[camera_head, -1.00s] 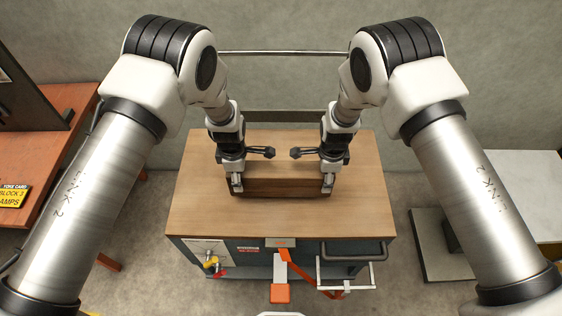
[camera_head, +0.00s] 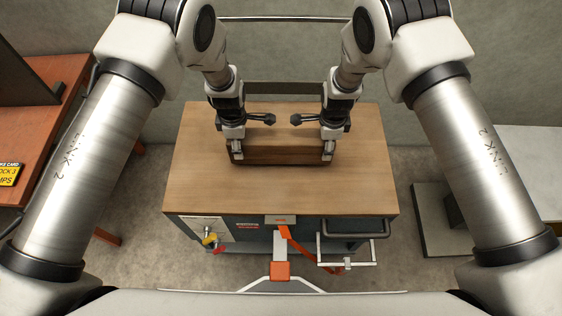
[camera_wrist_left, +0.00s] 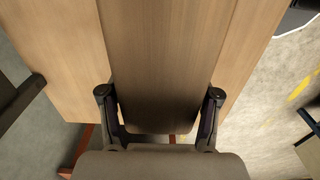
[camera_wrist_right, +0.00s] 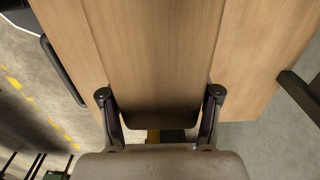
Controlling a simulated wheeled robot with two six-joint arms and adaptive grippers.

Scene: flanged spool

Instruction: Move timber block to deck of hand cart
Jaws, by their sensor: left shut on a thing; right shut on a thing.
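The timber block (camera_head: 281,155) is a long brown wooden bar lying crosswise at the wood-topped cabinet (camera_head: 280,190). My left gripper (camera_head: 236,150) is shut on its left end, and my right gripper (camera_head: 328,150) on its right end. In the left wrist view the block (camera_wrist_left: 160,50) runs between the two fingers (camera_wrist_left: 160,98). The right wrist view shows the same hold, with the block (camera_wrist_right: 155,50) between the fingers (camera_wrist_right: 160,98). I cannot tell whether the block touches the top or hangs just above it. I cannot make out the hand cart for certain.
An orange-red bench (camera_head: 60,75) stands at the left, with a yellow-and-black card. A grey low platform (camera_head: 430,230) and a white surface (camera_head: 535,200) are at the right. A dark handle (camera_head: 355,232) sticks out of the cabinet front. Much of the wooden top is bare.

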